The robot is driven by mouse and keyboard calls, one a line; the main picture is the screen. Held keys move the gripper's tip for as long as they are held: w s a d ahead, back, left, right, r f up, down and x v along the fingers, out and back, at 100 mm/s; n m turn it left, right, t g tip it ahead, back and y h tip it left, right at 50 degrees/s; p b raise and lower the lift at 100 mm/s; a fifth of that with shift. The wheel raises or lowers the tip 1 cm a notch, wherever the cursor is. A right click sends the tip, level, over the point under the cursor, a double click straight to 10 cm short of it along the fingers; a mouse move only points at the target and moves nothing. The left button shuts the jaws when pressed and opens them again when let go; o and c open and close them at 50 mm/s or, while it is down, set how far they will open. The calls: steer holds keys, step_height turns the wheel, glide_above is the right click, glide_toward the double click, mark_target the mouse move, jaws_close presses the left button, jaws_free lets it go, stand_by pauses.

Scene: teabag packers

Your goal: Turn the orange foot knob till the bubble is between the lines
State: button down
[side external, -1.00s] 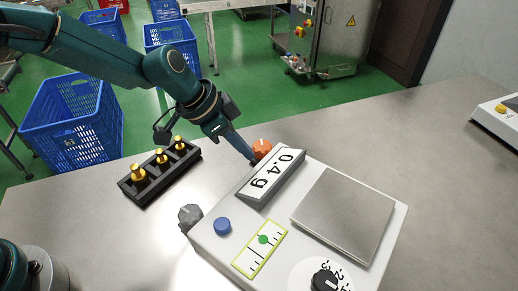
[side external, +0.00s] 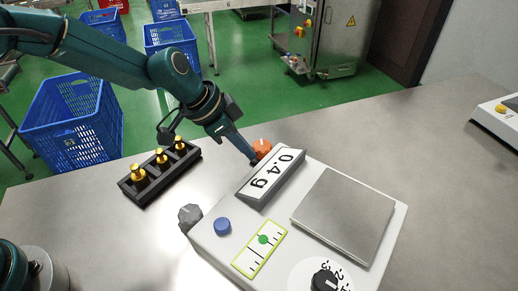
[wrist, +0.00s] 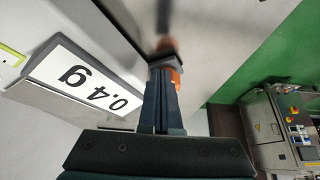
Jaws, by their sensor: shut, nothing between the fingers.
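The orange foot knob (side external: 262,148) is at the far left corner of the white scale (side external: 215,245), beside the display reading 0.4 g (side external: 270,178). My gripper (side external: 251,159) is shut with its fingertips at the knob, seemingly against its side; exact contact is hidden. In the wrist view the shut fingers (wrist: 160,85) reach the knob (wrist: 166,47), which is partly covered by them. The level (side external: 246,266) is a white strip with a yellow-green rim and black lines.
A grey knob (side external: 190,216) is at the scale's near left corner and a blue button (side external: 222,226) on top. A dark block with brass weights (side external: 160,172) lies left of my gripper. A black dial (side external: 324,281) is at the front.

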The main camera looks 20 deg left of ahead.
steer(key=shift+w+a, duration=0.25)
steer(key=shift+a, duration=0.15)
steer(key=shift+w+a, duration=0.25)
steer(key=shift+w, duration=0.05)
steer(key=shift+w+a, duration=0.15)
steer(key=shift+w, duration=0.15)
stand_by(0.5)
steer(key=shift+s+a, duration=0.2)
steer(key=shift+a, duration=0.15)
step_height(320, 180, up, 6)
stand_by(0.6)
